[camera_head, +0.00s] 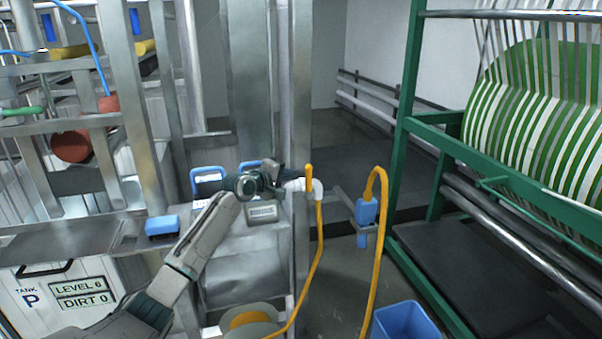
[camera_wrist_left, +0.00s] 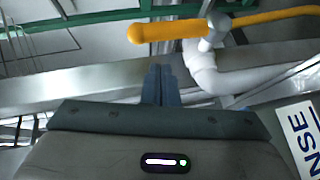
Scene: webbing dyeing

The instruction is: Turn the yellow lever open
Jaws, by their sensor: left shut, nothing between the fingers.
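The yellow lever (camera_head: 308,170) stands upright at a white pipe elbow (camera_head: 317,188) on the metal frame. In the left wrist view the lever (camera_wrist_left: 165,31) lies across the top with its rounded free end to the left. It meets a grey pivot on the white pipe (camera_wrist_left: 215,75). My left gripper (camera_head: 283,183) is just left of the lever and pipe in the head view. In the left wrist view its fingertips (camera_wrist_left: 162,70) are shut, empty and below the lever, with a visible gap. My right gripper is not in view.
A yellow hose (camera_head: 316,262) hangs below the pipe. A blue spray handle (camera_head: 366,213) hangs on a bracket to the right. A blue bin (camera_head: 404,322) stands at the bottom. A green rack (camera_head: 398,140) with striped webbing is at the right. Metal posts (camera_head: 300,80) stand close to my gripper.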

